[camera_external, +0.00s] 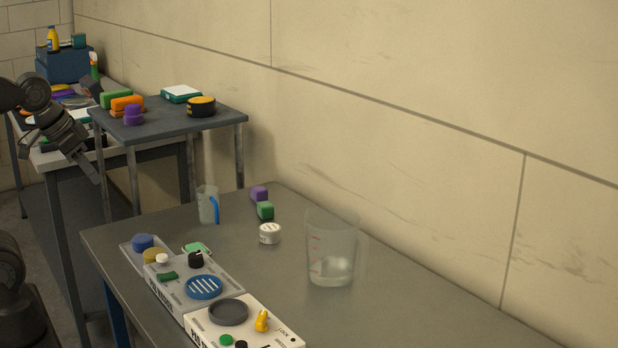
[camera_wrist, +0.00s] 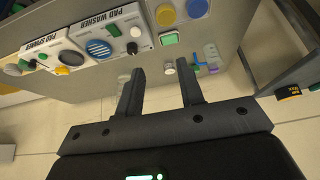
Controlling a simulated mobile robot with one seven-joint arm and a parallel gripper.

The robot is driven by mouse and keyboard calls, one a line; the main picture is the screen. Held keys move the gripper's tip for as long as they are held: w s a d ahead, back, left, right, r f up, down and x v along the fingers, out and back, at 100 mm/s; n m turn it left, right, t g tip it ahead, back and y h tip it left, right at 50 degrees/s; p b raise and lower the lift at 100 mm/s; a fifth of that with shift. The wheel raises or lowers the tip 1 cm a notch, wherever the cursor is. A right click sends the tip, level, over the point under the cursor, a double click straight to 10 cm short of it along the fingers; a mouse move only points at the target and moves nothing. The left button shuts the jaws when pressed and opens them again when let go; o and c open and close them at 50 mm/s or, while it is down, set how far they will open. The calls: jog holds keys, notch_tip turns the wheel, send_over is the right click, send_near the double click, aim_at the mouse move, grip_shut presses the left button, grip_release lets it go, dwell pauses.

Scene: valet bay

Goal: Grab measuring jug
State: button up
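A large clear measuring jug (camera_external: 332,250) with red marks and a handle on its right stands upright on the grey table. A smaller clear jug (camera_external: 208,205) with a blue handle stands farther back and left; it also shows in the wrist view (camera_wrist: 210,55). In the external view my gripper (camera_external: 90,170) is at the far left, beyond the table's left edge and well apart from both jugs.
A white round tub (camera_external: 270,233), a green block (camera_external: 265,211) and a purple block (camera_external: 259,194) stand between the jugs. Panels with knobs and pads (camera_external: 205,286) line the table's near left edge. A higher side table (camera_external: 165,118) stands behind. The wall borders the right side.

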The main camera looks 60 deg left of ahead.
jog(key=w+d+r+m+t+h, duration=0.1)
jog(key=w+d+r+t+h, duration=0.1)
jog(key=w+d+r, duration=0.4)
jog(key=w+d+r+m+t+h, duration=0.1)
jog(key=w+d, duration=0.3)
jog(key=w, duration=0.4)
jog(key=w+d+r+m+t+h, duration=0.1)
jog(key=w+d+r+t+h, duration=0.1)
jog(key=w+d+r, duration=0.4)
jog(key=n+t+y, duration=0.5)
jog(key=y, duration=0.3)
send_over(362, 258)
jog(key=f+v, duration=0.1)
jog(key=v, duration=0.5)
notch_tip(362, 258, down, 12)
notch_tip(362, 258, down, 18)
jog(key=x, duration=0.7)
jog(key=shift+w+a+f, duration=0.1)
jog(key=shift+w+f, duration=0.15)
jog(key=shift+f, duration=0.15)
jog(key=shift+c, duration=0.5)
